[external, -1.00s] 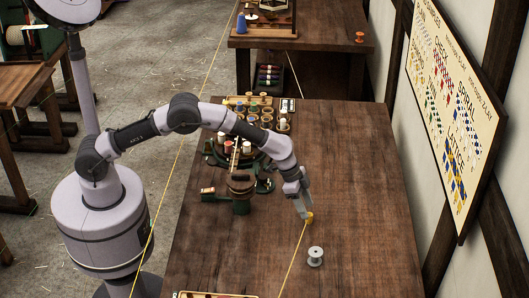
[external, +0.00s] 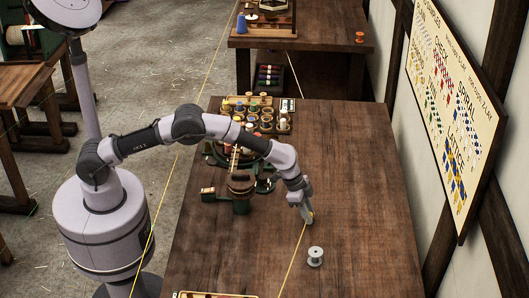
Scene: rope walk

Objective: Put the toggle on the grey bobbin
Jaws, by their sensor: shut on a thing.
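The grey bobbin (external: 315,256) stands upright on the near part of the wooden workbench. My gripper (external: 309,219) points down at the bench just behind the bobbin, apart from it. It is shut on a small yellow piece (external: 312,214), which appears to be the toggle. The fingers hide most of this piece, and only a sliver shows at their right side. I cannot tell whether it still touches the bench.
A yellow rope (external: 293,258) runs from near my gripper to the front edge, left of the bobbin. A green-based stand (external: 241,204) and a rack of several spools (external: 262,112) are behind left. The workbench (external: 365,190) is clear on the right.

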